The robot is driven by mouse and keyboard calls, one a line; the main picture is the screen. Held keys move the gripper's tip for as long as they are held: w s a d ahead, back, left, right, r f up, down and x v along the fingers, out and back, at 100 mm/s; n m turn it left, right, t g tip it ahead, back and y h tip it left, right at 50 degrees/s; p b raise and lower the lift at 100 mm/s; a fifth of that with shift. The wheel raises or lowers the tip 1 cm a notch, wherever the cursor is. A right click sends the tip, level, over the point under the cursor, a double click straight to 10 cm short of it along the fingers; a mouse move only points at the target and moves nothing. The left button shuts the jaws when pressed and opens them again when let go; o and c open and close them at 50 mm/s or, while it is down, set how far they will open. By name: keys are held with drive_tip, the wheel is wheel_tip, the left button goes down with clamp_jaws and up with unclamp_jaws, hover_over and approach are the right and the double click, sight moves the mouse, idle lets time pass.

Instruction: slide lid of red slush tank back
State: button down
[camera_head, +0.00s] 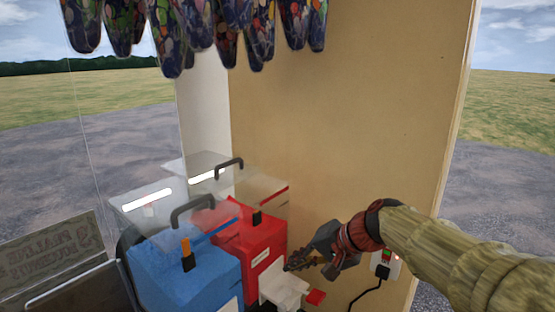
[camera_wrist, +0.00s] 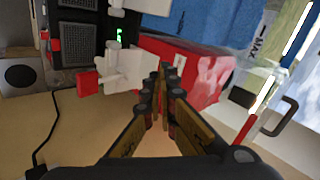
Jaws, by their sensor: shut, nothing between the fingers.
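The red slush tank (camera_head: 262,243) stands low in the middle of the head view, beside the blue one. Its clear lid has a dark arched handle (camera_head: 229,163) on top. In the wrist view the red tank (camera_wrist: 205,72) lies just beyond my fingertips, and a dark handle (camera_wrist: 284,118) shows at the right. My gripper (camera_head: 290,266) is shut and empty, to the right of the red tank's front and below the lid. Its fingers also show in the wrist view (camera_wrist: 161,76). I cannot tell whether they touch the tank.
The blue tank (camera_head: 185,275) with its own handled lid stands left of the red one. A white tap (camera_head: 281,289) with a red lever (camera_head: 316,297) juts out below my gripper. A tan wall panel (camera_head: 345,130) stands behind, with a socket and black cable. Patterned bags (camera_head: 172,35) hang above.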

drive_tip(key=s+d+f+n+h+b, duration=0.2)
drive_tip(key=s+d+f+b, duration=0.5)
drive_tip(key=s+f, duration=0.4)
drive_tip(key=s+d+f+n+h+b, duration=0.2)
drive_tip(key=s+d+f+h+b, duration=0.3)
drive_tip(key=s+f, duration=0.5)
drive_tip(key=s+d+b, duration=0.2)
drive_tip(key=s, duration=0.3)
drive_tip(key=shift+d+f+n+b, duration=0.3)
drive_tip(key=shift+d+f, duration=0.05)
drive_tip(key=shift+d, duration=0.05)
drive_tip(key=c, duration=2.6)
unclamp_jaws()
